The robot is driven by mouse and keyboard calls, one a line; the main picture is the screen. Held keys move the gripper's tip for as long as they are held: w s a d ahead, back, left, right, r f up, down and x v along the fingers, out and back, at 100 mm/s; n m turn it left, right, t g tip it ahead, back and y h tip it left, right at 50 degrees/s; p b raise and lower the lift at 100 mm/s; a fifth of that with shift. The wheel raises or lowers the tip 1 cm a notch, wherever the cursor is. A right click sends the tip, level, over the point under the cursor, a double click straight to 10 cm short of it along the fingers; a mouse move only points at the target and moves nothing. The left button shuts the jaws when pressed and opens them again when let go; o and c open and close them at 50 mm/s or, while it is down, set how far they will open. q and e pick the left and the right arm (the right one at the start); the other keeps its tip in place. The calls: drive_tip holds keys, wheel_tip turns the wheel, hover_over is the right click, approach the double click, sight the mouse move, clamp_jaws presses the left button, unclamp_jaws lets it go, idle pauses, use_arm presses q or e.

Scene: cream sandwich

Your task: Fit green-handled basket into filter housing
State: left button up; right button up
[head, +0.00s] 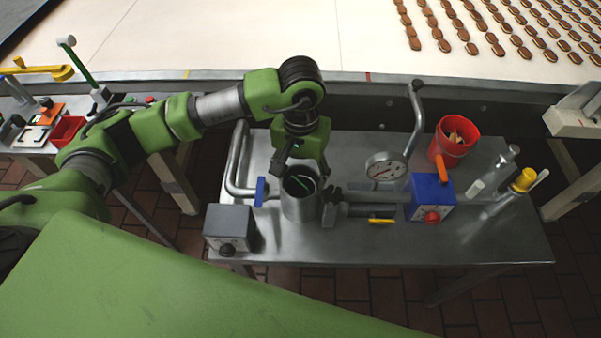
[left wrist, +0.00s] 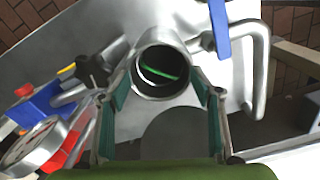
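The filter housing (head: 299,208) is an upright open steel cylinder on the metal table, below my left gripper. Its round mouth (left wrist: 163,88) also shows in the left wrist view. A green bar, apparently the handle of the green-handled basket (left wrist: 160,73), lies inside the mouth; the rest of the basket is hidden in the dark interior. My left gripper (head: 303,170) is just above the housing. In the left wrist view its green-padded fingers (left wrist: 163,94) are spread wide with nothing held between them. My right gripper is not in view.
A bent steel pipe (head: 237,160) and blue lever (head: 260,191) stand left of the housing. A pressure gauge (head: 386,167), blue box (head: 430,192) and red bucket (head: 453,140) are to the right. A grey box (head: 229,228) sits at the front left. A conveyor (head: 240,35) runs behind.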

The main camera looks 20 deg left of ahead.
use_arm(q)
drive_tip(key=shift+r+p, duration=0.25)
drive_tip(key=shift+p, duration=0.05)
drive_tip(key=shift+r+p, duration=0.8)
drive_tip(key=shift+p, duration=0.35)
drive_tip(key=shift+w+r+b, duration=0.1)
drive_tip(key=shift+r+b, duration=0.45)
drive_tip(key=shift+b, duration=0.55)
wheel_tip(320, 180, up, 10)
drive_tip(key=b, duration=0.2)
drive_tip(key=shift+b, duration=0.35)
